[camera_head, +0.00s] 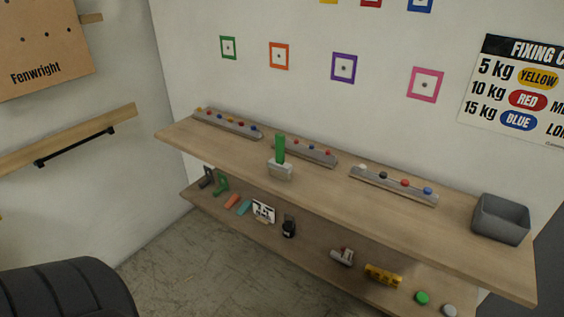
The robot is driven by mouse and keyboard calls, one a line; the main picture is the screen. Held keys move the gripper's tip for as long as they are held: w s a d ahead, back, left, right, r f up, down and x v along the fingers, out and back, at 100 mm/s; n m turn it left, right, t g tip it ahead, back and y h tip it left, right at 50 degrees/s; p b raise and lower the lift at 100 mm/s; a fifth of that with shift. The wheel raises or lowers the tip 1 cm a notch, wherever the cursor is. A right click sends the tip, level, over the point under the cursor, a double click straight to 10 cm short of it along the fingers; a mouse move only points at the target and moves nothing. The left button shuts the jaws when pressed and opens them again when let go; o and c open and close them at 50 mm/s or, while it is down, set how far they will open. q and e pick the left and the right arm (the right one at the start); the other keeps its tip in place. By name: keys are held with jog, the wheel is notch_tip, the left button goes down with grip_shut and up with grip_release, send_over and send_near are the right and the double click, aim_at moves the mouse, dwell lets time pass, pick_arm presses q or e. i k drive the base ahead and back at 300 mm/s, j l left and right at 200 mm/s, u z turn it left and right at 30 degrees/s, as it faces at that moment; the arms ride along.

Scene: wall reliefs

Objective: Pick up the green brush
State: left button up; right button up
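The green brush appears to be the upright green piece (280,149) on the upper wooden shelf (330,198), left of its middle. Its lower end meets a light grey block (280,170) near the shelf's front edge. I cannot tell whether the block is part of the brush or a holder. Another green object (221,186), with an angled shape, lies on the lower shelf at the left. Neither of my grippers shows in this view.
Grey rails with coloured knobs (395,185) line the upper shelf's back. A grey bin (501,219) stands at its right end. The lower shelf (315,250) holds several small items, including a yellow block (383,275). A dark ribbed object (65,290) fills the lower left corner.

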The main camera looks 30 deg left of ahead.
aim_at(281, 170)
jog(key=u, duration=1.05)
